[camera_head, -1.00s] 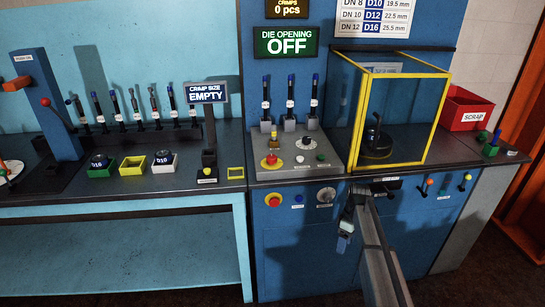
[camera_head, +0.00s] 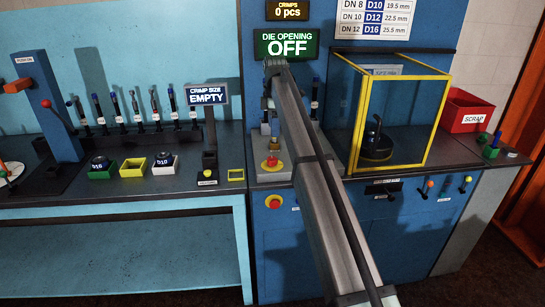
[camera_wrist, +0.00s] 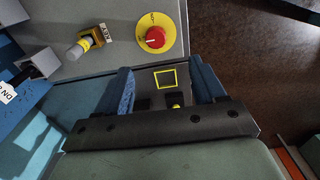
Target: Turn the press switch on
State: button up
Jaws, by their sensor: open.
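In the wrist view my gripper (camera_wrist: 163,88) has its two blue fingers apart with nothing between them. It is over the press's control console (camera_wrist: 120,20), near its edge. In the head view the red button (camera_head: 271,162) shows beside my arm, which covers the right part of the console and part of the press front. The die opening display (camera_head: 287,44) reads OFF.
A yellow-framed guard box (camera_head: 430,120) stands right of my arm. A red scrap bin (camera_head: 467,110) is farther right. Another red button (camera_head: 273,202) is on the press front.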

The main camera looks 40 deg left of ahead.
aim_at(272, 158)
jog(key=f, duration=0.9)
jog(key=a+f, duration=0.1)
jog(key=f, duration=0.3)
jog(key=shift+w+f, duration=0.15)
jog(key=shift+f, duration=0.05)
jog(key=c, duration=1.1)
